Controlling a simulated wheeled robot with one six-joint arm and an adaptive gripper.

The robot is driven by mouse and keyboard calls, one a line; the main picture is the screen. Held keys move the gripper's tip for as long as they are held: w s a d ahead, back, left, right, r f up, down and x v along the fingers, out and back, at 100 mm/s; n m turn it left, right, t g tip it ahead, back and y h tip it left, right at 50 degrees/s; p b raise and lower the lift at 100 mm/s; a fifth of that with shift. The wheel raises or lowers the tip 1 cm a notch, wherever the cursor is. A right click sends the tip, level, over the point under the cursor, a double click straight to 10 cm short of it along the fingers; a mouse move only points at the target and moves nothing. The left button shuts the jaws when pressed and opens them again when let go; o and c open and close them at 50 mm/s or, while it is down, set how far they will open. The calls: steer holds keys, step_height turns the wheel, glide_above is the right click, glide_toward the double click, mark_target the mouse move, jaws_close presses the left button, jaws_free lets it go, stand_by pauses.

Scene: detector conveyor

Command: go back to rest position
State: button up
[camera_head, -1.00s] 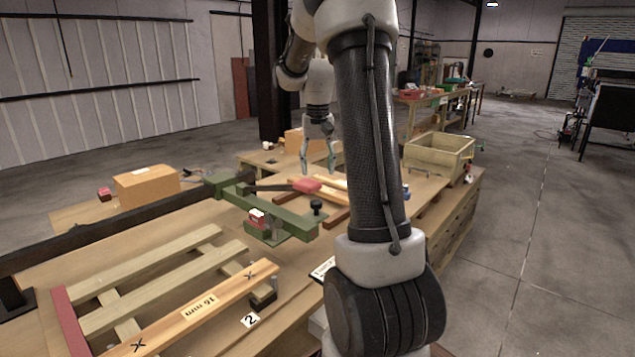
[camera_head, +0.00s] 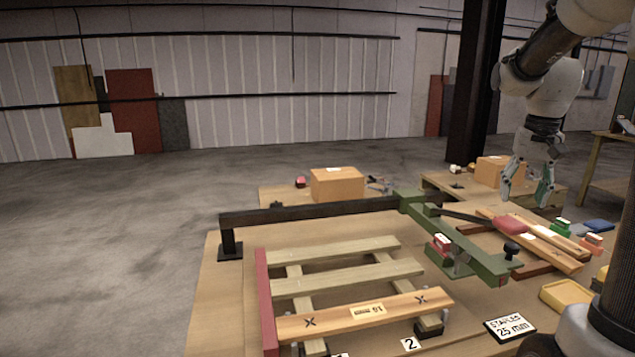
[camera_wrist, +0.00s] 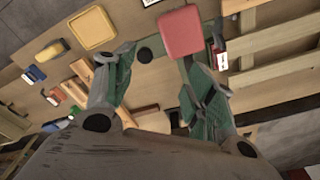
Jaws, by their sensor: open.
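My gripper (camera_head: 527,190) is open and empty at the upper right of the head view, in the air above the right part of the workbench. In the wrist view its two green-padded fingers (camera_wrist: 157,85) are spread apart with nothing between them. Below it is a green lever device (camera_head: 470,247) with a red handle pad (camera_head: 509,225). The same red pad shows in the wrist view (camera_wrist: 181,32), beyond the fingertips and apart from them.
A slatted wooden frame (camera_head: 337,271) lies on the bench (camera_head: 213,290) beside a black rail (camera_head: 310,211). A cardboard box (camera_head: 337,185) stands behind. A yellow tray (camera_head: 567,297) and a "STAPLES 25 mm" card (camera_head: 510,327) lie at right. Open floor (camera_head: 100,230) is at left.

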steer(key=s+a+n+t, duration=0.1)
steer(key=s+a+n, duration=0.1)
steer(key=s+a, duration=0.4)
steer(key=s+a+n+t, duration=0.2)
steer(key=s+a, duration=0.4)
steer(key=s, duration=0.7)
steer(key=shift+s+n+t, duration=0.3)
steer(key=shift+s+n, duration=0.05)
steer(key=shift+n, duration=0.35)
